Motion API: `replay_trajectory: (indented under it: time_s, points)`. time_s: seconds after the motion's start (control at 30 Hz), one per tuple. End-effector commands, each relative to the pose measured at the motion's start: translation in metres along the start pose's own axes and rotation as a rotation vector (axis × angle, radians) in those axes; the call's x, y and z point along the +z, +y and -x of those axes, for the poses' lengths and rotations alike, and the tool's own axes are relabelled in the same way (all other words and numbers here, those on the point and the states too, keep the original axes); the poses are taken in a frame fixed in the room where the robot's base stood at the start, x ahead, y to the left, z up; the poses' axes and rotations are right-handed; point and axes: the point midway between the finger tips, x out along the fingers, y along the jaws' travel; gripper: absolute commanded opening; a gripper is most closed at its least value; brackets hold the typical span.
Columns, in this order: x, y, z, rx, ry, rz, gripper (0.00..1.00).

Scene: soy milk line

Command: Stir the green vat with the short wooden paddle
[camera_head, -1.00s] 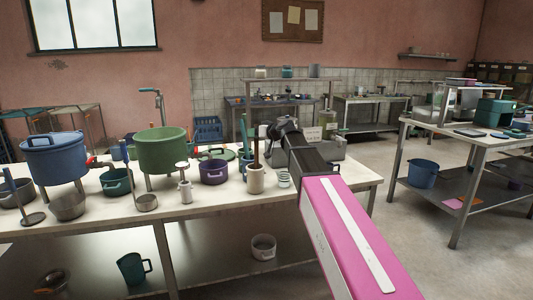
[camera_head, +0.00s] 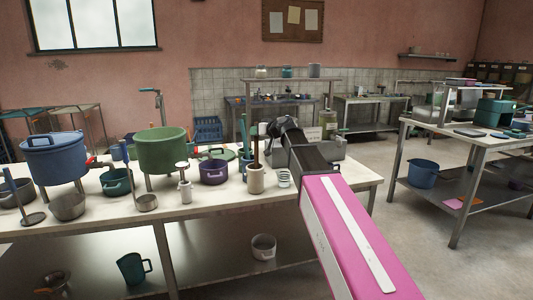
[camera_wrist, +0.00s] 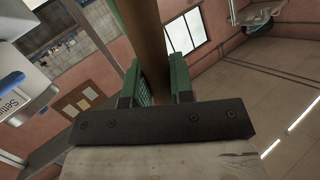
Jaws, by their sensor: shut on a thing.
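The green vat (camera_head: 163,150) stands on legs on the long pale-topped table, left of my gripper in the head view. The short wooden paddle is a brown shaft (camera_head: 256,150) standing upright in a cream cylindrical holder (camera_head: 256,180). My gripper (camera_head: 262,132) is at the upper part of this shaft, to the right of the vat. In the wrist view the brown shaft (camera_wrist: 149,45) runs between the green fingers of my gripper (camera_wrist: 156,85), which are shut on it. The paddle's lower end is hidden inside the holder. The vat's inside bottom is hidden.
A blue vat (camera_head: 55,160) stands at the far left. A grey box (camera_head: 332,149) sits behind my wrist. The table's right end is mostly bare.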

Motion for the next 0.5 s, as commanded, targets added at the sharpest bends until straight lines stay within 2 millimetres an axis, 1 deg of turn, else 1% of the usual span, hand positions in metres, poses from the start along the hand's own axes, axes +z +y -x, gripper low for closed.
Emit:
replay_trajectory:
  time_s: [0.5]
  points:
    - [-0.023,0.001,0.000,0.001,0.000,0.002,0.00]
